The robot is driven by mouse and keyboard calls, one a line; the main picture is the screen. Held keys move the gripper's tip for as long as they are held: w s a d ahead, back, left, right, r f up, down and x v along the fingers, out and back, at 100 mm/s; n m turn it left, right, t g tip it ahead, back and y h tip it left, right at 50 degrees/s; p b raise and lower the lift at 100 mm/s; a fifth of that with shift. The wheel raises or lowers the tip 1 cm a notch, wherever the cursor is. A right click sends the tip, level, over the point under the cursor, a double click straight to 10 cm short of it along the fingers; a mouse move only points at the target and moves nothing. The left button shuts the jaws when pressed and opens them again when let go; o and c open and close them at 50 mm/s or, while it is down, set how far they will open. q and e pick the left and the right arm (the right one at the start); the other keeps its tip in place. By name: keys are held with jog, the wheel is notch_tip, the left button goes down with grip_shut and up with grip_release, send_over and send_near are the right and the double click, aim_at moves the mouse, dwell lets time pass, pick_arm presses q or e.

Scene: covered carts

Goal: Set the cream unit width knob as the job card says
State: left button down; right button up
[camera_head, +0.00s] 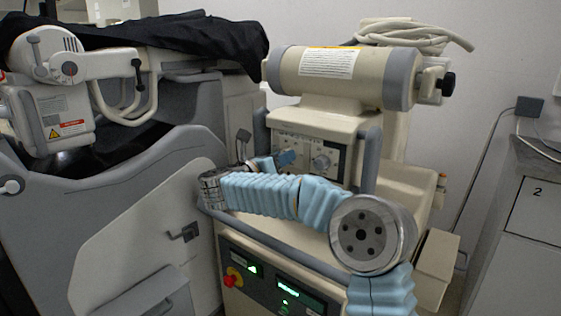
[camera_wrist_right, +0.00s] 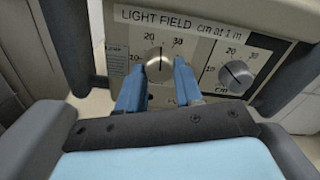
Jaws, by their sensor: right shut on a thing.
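The cream unit (camera_head: 300,122) stands at the centre, its front panel bearing two round knobs. In the right wrist view the panel (camera_wrist_right: 215,38) reads "LIGHT FIELD cm at 1 m". My right gripper (camera_wrist_right: 158,72) is shut on the left knob (camera_wrist_right: 158,62), one blue finger on each side. That knob's mark points roughly upward, between 20 and 30. The right knob (camera_wrist_right: 236,76) is free, its mark tilted. It also shows in the head view (camera_head: 320,162). Labels telling which knob is width are not legible. I cannot identify a job card. My left gripper is out of view.
A grey side rail (camera_head: 371,160) stands right of the panel. A covered grey cart (camera_head: 110,195) with a black cloth (camera_head: 190,35) fills the left. Below are a red stop button (camera_head: 232,277) and green displays (camera_head: 288,290). A cabinet (camera_head: 525,215) marked 2 stands right.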

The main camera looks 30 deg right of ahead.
jog(key=shift+n+b, duration=0.65)
jog(key=shift+n, duration=1.75)
jog(key=o, duration=1)
jog(key=shift+o, duration=0.2)
jog(key=b+v, duration=0.2)
jog(key=v, duration=1.2)
jog(key=shift+b, duration=0.35)
